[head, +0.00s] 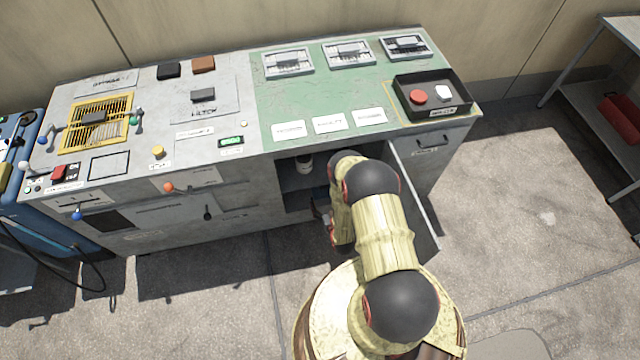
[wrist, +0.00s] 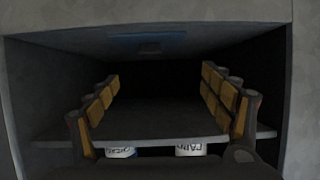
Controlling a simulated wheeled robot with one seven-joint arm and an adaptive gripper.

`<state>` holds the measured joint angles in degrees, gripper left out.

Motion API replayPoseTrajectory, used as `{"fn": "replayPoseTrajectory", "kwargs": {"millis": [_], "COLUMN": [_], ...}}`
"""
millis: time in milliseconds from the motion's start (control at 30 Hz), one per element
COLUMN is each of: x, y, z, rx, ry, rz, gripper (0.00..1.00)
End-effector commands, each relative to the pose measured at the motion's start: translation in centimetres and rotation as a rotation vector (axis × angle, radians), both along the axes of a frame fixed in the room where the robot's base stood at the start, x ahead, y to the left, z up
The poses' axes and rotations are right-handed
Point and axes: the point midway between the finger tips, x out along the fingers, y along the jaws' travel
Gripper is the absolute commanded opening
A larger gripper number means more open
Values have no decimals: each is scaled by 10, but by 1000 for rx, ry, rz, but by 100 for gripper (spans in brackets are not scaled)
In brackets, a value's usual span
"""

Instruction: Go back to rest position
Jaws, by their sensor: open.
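My gripper (wrist: 160,78) shows in the wrist view with its two padded fingers spread wide and nothing between them. It faces into a dark cabinet compartment, above a grey shelf (wrist: 160,122). In the head view my arm bends down in front of the open cabinet below the grey and green console (head: 255,95). The gripper itself is mostly hidden there by my arm. The cabinet door (head: 415,195) stands open just right of my arm.
Two labelled white cans, left (wrist: 121,152) and right (wrist: 190,149), show below the shelf edge. A blue cart (head: 50,225) stands left, a metal table (head: 590,95) right. Floor at right is clear.

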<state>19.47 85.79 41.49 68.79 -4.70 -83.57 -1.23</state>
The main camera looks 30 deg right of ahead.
Motion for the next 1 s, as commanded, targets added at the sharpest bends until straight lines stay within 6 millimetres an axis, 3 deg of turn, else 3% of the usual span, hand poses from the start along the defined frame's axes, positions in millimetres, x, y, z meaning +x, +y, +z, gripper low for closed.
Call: {"fn": "replayPoseTrajectory", "kwargs": {"millis": [267, 367, 433, 600, 700, 833, 1000], "x": [-1, -6, -17, -90, -127, -147, -146], "y": [0, 2, 5, 27, 37, 41, 42], "z": [-2, -15, -34, -94, -109, -93, -32], "rx": [2, 16, 38, 128, 178, 230, 273], "ry": [6, 58, 136, 446, 623, 818, 1015], "rz": [0, 1, 0, -1, -3, -4, 1], "gripper": [81, 81, 81, 81, 81, 81, 81]}}
